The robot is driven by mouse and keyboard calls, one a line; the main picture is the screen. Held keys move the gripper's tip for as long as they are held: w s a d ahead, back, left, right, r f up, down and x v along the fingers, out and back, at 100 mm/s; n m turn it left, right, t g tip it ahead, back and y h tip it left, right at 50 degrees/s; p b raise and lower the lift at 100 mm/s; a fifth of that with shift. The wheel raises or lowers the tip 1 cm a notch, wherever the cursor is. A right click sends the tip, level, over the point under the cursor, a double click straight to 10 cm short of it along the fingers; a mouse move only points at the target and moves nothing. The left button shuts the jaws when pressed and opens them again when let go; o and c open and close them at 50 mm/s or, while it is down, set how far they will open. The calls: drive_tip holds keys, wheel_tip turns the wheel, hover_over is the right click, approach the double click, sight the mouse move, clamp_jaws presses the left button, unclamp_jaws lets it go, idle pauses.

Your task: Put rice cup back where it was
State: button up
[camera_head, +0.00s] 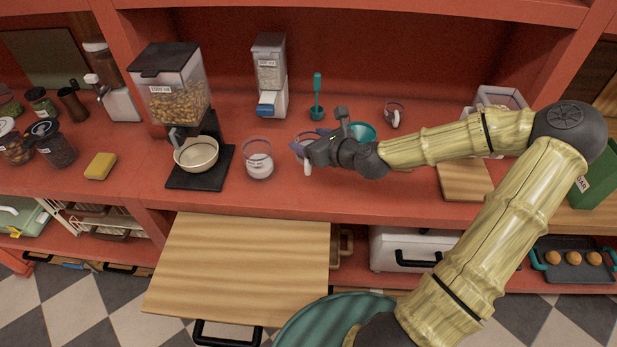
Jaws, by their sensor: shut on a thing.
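My gripper (312,150) reaches in from the right over the red counter and is shut on a small clear cup (300,140). The cup is mostly hidden behind the dark gripper, so its contents are hard to tell; I take it to be the rice cup. A clear glass (258,160) with white, rice-like contents stands just left of it. A clear dispenser with a blue spout (270,78) stands behind, against the back wall.
A cereal dispenser (172,90) with a cream bowl (196,153) stands left. Behind my gripper are a teal scoop in a holder (317,95), a teal bowl (363,131) and a glass mug (394,115). A wooden board (240,265) juts out below the counter.

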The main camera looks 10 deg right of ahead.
drive_tip(key=shift+s, duration=0.1)
drive_tip(key=shift+f, duration=3.1)
drive_tip(key=shift+f, duration=1.9)
drive_tip(key=shift+f, duration=0.15)
drive_tip(key=o, duration=1.1)
drive_tip(key=shift+c, duration=0.2)
